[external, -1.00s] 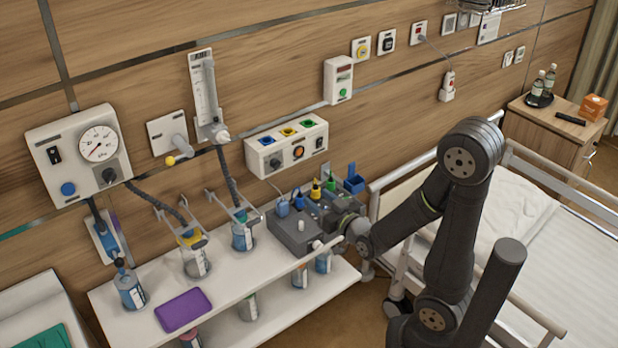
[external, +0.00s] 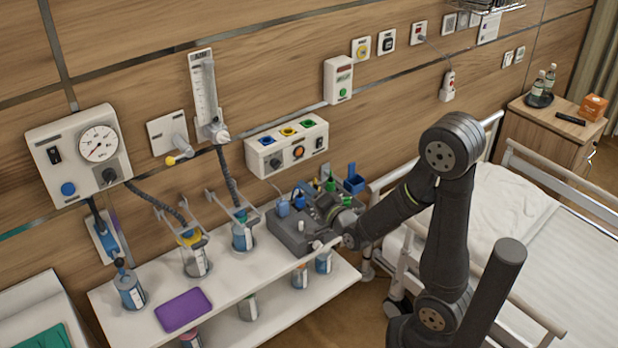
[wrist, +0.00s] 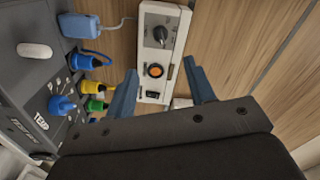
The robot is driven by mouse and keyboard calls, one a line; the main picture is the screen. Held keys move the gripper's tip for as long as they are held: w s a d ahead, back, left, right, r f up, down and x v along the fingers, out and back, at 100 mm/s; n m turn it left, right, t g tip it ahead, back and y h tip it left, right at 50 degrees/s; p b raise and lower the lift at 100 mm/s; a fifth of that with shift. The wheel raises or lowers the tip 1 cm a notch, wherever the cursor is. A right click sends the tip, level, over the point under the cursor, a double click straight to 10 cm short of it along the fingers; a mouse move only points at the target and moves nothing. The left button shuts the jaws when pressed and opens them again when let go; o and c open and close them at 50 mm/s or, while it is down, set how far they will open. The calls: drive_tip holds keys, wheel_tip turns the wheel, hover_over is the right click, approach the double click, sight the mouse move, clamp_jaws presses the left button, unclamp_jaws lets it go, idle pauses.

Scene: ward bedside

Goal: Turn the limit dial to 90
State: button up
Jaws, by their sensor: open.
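No label reading limit is legible. A black dial with a pointer mark (wrist: 161,35) sits on a white wall panel (wrist: 176,18), with an orange button beside it. The panel also shows in the external view (external: 257,148), where its dial (external: 275,163) is small. A second black knob (external: 109,175) is on the gauge unit at the left. My gripper (wrist: 160,82) is open and empty in the wrist view; its blue fingers stand apart, with the panel beyond between them. In the external view it hangs over the grey box, right of and below the panel, not touching it.
The grey box (external: 286,236) has a white knob and several coloured plugs (wrist: 88,87) close to my left finger. A blue holder (external: 354,183) is nearby. Hoses and jars (external: 195,262) crowd the shelf to the left. The bed rail (external: 392,178) is on the right.

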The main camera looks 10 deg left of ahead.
sight(277, 168)
drive_tip(key=x, duration=1.4)
drive_tip(key=shift+w+a, duration=0.2)
drive_tip(key=c, duration=0.9)
